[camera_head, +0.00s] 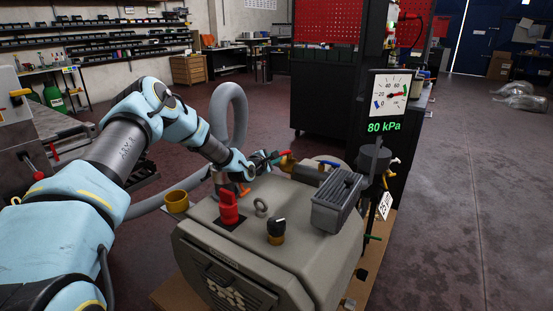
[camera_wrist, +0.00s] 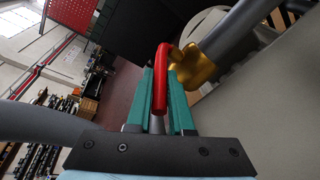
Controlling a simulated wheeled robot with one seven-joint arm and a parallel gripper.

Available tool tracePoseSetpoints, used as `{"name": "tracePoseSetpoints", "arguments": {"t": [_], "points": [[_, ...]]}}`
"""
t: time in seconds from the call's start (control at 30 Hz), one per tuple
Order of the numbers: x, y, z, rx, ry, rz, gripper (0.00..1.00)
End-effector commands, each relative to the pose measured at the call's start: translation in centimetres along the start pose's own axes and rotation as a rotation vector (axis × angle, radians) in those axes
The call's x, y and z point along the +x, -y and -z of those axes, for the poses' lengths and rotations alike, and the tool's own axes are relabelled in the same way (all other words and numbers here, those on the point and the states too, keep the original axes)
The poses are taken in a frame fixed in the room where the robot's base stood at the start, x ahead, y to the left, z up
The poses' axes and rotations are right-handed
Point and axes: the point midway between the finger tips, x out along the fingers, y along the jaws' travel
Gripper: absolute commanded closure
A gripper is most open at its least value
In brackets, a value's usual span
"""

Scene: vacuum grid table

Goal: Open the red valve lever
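The red valve lever (camera_head: 285,153) sits on a brass valve (camera_head: 288,164) at the back of the grey pump housing. In the wrist view the red lever (camera_wrist: 161,80) curves up between the two teal fingers, beside the brass body (camera_wrist: 197,66). My gripper (camera_head: 268,159) reaches it from the left; in the wrist view my gripper (camera_wrist: 164,98) has its fingers close along both sides of the lever and appears shut on it. The lever fills the gap near the fingertips. Exact contact is hard to see.
The pump housing (camera_head: 205,240) carries a red switch (camera_head: 228,208), a black-and-yellow knob (camera_head: 276,230) and a grey finned block (camera_head: 337,200). A blue lever (camera_head: 328,163) is right of the valve. A grey hose (camera_head: 241,115) loops behind my arm. A gauge display (camera_head: 388,98) reads 80 kPa.

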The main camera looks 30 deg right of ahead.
Motion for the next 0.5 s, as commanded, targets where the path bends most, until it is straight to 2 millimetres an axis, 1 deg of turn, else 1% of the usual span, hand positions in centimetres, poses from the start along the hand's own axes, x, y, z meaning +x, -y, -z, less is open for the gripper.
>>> {"name": "tracePoseSetpoints", "arguments": {"t": [0.03,0.2,0.27,0.5], "points": [[0.04,-0.07,-0.17,0.001,0.002,-0.001,0.76],[0.02,-0.06,-0.09,0.0,0.001,-0.001,0.57],[0.01,-0.05,-0.07,0.0,0.001,-0.001,0.51],[-0.04,-0.04,0.0,0.0,0.0,-0.001,0.51]]}}
